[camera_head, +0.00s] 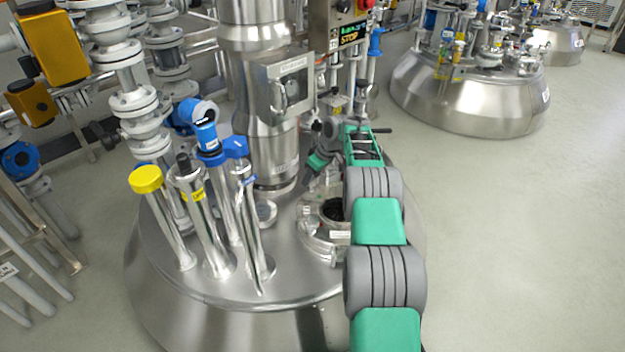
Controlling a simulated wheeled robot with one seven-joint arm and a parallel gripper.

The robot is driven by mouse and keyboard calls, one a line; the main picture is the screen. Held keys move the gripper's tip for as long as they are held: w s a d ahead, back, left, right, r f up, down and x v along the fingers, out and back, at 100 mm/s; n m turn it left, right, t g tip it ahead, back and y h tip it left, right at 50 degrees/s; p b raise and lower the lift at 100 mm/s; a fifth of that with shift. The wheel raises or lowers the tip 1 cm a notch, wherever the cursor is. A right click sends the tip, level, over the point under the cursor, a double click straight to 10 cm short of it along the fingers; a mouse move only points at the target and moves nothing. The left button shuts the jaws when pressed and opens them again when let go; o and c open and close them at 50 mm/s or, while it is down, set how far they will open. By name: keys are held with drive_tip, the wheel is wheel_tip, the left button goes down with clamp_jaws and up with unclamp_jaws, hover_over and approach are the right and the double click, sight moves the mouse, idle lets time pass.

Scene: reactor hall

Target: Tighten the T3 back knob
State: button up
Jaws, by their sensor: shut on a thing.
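The reactor lid (305,285) is a domed steel top with a small round port (318,240) to the right of the central column. The port has a dark opening or glass, partly hidden by my arm. My gripper (307,181) points down behind the port, close to the foot of the column. Its jaws are small and dark here. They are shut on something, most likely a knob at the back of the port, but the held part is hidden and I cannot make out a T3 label.
A steel column (268,140) with a boxed handle stands left of my gripper. Steel pipes, one with a yellow cap (146,179) and one with a blue head (204,135), rise at the left. A control box (340,25) hangs behind. Open floor (500,230) lies to the right.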

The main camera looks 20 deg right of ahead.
drive_tip(key=shift+a+f+m+h+b, duration=0.1)
drive_tip(key=shift+m+h+b, duration=0.2)
drive_tip(key=shift+m+b, duration=0.4)
drive_tip(key=m+h, duration=0.1)
drive_tip(key=m, duration=0.2)
drive_tip(key=shift+t, duration=0.3)
drive_tip(key=m+h, duration=0.1)
drive_tip(key=m, duration=0.2)
drive_tip(key=m+h+p, duration=0.1)
drive_tip(key=m, duration=0.2)
drive_tip(key=shift+a, duration=0.2)
drive_tip(key=m, duration=0.2)
drive_tip(key=m+g+h+p, duration=0.1)
drive_tip(key=m, duration=0.1)
drive_tip(key=m+h, duration=0.1)
drive_tip(key=m, duration=0.1)
drive_tip(key=shift+w+a+r+g, duration=0.1)
drive_tip(key=shift+w+r+g, duration=0.05)
drive_tip(key=shift+r+g, duration=0.15)
drive_tip(key=m+g+p, duration=0.1)
drive_tip(key=m+p, duration=0.2)
drive_tip(key=shift+h, duration=0.4)
drive_tip(key=shift+w+m+p, duration=0.1)
drive_tip(key=shift+m+p, duration=0.3)
drive_tip(key=shift+p, duration=0.1)
drive_tip(key=o, duration=1.4)
drive_tip(key=shift+f, duration=0.15)
